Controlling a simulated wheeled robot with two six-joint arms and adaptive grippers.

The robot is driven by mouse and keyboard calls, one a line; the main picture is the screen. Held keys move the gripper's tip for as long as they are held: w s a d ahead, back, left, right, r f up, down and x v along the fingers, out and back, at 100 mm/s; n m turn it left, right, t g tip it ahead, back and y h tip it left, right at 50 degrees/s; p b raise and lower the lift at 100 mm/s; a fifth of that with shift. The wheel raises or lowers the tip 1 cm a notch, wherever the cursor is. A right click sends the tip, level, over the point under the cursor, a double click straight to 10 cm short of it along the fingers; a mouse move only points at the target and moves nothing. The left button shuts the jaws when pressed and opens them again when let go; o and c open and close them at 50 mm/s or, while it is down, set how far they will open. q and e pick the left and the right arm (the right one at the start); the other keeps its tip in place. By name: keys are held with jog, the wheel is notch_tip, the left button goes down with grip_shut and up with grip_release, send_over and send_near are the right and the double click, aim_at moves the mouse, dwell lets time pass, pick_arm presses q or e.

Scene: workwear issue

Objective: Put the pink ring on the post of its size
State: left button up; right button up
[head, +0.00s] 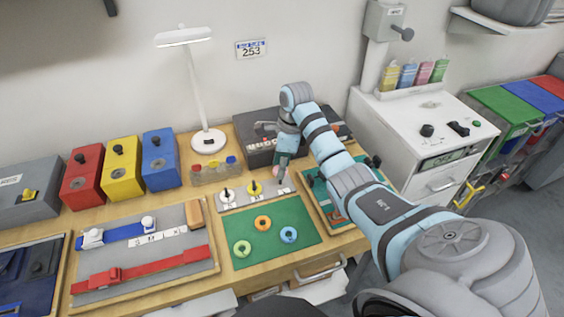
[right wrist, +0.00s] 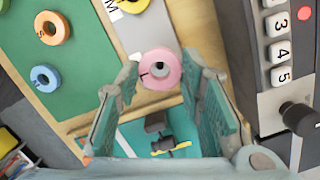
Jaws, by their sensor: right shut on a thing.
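The pink ring (right wrist: 168,84) is between the fingertips of my right gripper (right wrist: 160,67) in the right wrist view. In the head view my right gripper (head: 284,165) points down over the right end of the white post board (head: 240,199), with a little pink (head: 276,172) showing beside it. The board's left post (head: 226,194) carries a white ring and its middle post (head: 253,187) a yellow one. The right post is mostly hidden by the gripper and ring. My left gripper is out of view.
A green mat (head: 250,265) in front holds a green ring (head: 242,248), an orange ring (head: 263,223) and a blue ring (head: 288,235). A dark box with numbered buttons (right wrist: 278,50) stands close beside the right gripper. A teal tray (head: 312,186) lies right of the board.

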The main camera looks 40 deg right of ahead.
jog(key=shift+f+b, duration=0.45)
jog(key=shift+f, duration=0.25)
dwell(0.6)
jog(key=o, duration=1.2)
jog(key=shift+r, duration=0.1)
notch_tip(320, 180, up, 7)
jog(key=p, duration=0.6)
jog(key=shift+d, duration=0.1)
